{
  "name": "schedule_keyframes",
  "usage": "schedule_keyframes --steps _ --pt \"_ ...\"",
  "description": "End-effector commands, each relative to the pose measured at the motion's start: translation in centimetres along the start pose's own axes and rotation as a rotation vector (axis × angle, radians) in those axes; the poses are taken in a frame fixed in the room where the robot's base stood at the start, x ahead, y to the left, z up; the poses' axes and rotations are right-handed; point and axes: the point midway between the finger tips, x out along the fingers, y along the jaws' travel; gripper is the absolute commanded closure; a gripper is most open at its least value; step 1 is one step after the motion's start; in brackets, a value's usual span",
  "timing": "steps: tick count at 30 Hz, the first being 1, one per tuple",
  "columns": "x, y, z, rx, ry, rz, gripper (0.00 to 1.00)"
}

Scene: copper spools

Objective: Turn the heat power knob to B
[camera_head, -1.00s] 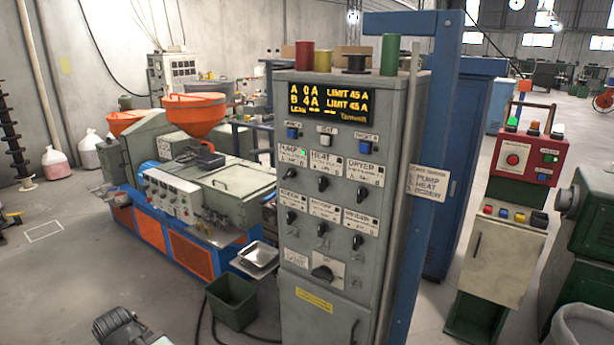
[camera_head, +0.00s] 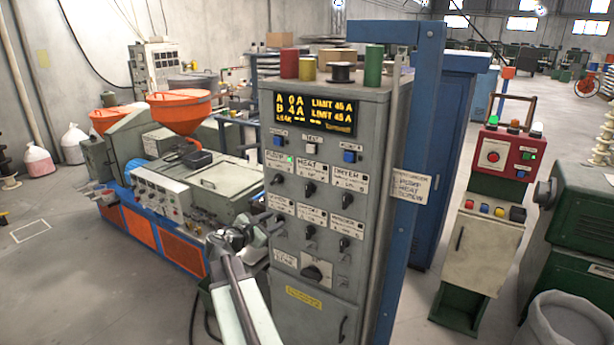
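The grey control cabinet (camera_head: 372,122) stands in the centre, its panel facing me at a slant. The heat power knob (camera_head: 310,189) is the small black middle knob of the upper row, below the HEAT label (camera_head: 311,170). Its exact pointer position is too small to read. The display (camera_head: 315,114) reads A 0 A and B 4 A, each with a limit of 45 A. My gripper (camera_head: 268,226) is raised at the cabinet's left edge, lower than the heat knob and to its left in the picture. It appears apart from the knob. Its finger opening is unclear.
Pump (camera_head: 277,179) and dryer (camera_head: 346,200) knobs flank the heat knob, with another row below. Spools (camera_head: 306,68) stand on top. A blue post (camera_head: 403,130) borders the cabinet's right side. An orange-hoppered machine (camera_head: 187,110) stands left. Open floor lies front left.

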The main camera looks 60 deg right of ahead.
Motion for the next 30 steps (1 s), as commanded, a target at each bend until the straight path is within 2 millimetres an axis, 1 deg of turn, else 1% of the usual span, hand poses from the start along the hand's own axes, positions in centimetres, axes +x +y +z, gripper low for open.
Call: schedule_keyframes --steps 1,3,6,8,11,14,17,24,27,30 --pt "2.1 0.2 4.0 -0.128 -0.080 0.013 0.65" --pt "3.9 0.1 7.2 -0.285 -0.163 0.026 0.65" --pt "5.0 0.1 9.3 -0.408 -0.223 0.030 0.65" --pt "5.2 0.1 9.6 -0.433 -0.235 0.032 0.65" --pt "5.3 0.1 9.6 -0.437 -0.236 0.032 0.65" --pt "5.9 0.1 9.6 -0.435 -0.236 0.031 0.65" --pt "7.2 0.2 9.9 -0.433 -0.236 0.029 0.65" --pt "11.6 0.6 10.8 -0.431 -0.235 0.029 0.65" --pt "12.7 0.6 11.1 -0.431 -0.235 0.028 0.65" --pt "12.9 0.6 11.2 -0.431 -0.234 0.030 0.65"
